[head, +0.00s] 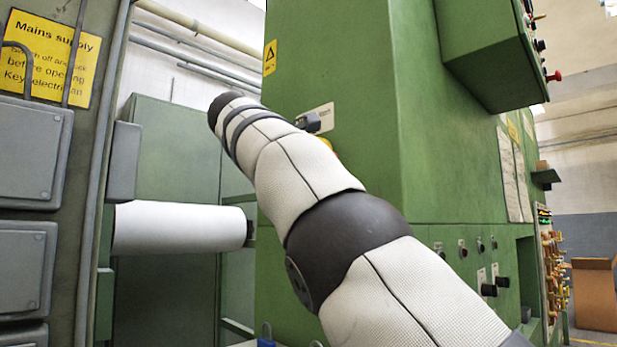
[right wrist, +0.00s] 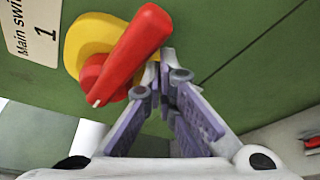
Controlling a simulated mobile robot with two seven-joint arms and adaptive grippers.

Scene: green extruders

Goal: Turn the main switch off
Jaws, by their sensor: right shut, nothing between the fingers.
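The main switch shows in the right wrist view as a red handle (right wrist: 136,50) on a round yellow plate (right wrist: 82,38), fixed to a green panel. The handle lies diagonally, its upper end to the right. A white label (right wrist: 30,30) reading "Main swi... 1" sits left of it. My right gripper (right wrist: 165,84) is shut and empty, its fingertips just below and right of the handle. I cannot tell if they touch it. In the head view my right arm hides most of the switch; a bit of yellow (head: 328,145) shows beside it. My left gripper is out of view.
The tall green cabinet (head: 345,75) carries the switch. A green box (head: 490,50) juts out at upper right. Black knobs (head: 489,290) sit lower right.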

